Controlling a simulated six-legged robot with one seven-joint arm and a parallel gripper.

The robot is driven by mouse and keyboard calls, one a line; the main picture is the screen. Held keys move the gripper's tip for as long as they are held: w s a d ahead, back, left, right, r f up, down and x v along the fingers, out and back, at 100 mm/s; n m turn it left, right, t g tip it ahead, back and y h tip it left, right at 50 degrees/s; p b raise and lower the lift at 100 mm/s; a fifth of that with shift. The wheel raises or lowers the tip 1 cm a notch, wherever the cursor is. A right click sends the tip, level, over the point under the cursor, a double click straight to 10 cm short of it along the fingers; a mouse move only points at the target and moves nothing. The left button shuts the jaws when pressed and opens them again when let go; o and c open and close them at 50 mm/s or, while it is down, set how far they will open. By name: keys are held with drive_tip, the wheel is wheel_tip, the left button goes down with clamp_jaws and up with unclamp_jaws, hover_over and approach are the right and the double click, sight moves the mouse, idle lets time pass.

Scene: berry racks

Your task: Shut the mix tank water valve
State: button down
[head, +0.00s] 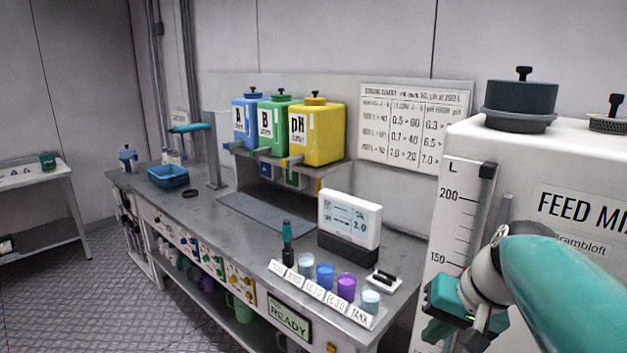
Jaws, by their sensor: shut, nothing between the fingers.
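The white feed mix tank (510,160) stands at the right, with a litre scale (465,205) on its front and a dark lid on top. A teal lever (190,128) lies roughly level by a grey upright post at the back left of the bench; a small label is near it, too small to read. I cannot tell whether this lever is the tank's water valve. My gripper (455,325) is at the lower right, in front of the tank, shut and empty, far from the lever. My teal arm hides part of the tank's lower front.
The grey bench (225,210) holds blue, green and yellow canisters (318,135) on a rack, a white meter (350,220), small coloured cups and a blue tray (168,177). A side table (40,180) stands far left. The floor (110,290) left of the bench is clear.

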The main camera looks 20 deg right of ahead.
drive_tip(key=s+a+f+n+h, duration=0.1)
drive_tip(key=a+f+n, duration=0.1)
drive_tip(key=a, duration=0.6)
drive_tip(key=s+a+f+n+t+h, duration=0.1)
drive_tip(key=a+n, duration=0.3)
drive_tip(key=a, duration=0.4)
drive_tip(key=shift+a+f+n, duration=0.3)
drive_tip(key=shift+f, duration=0.3)
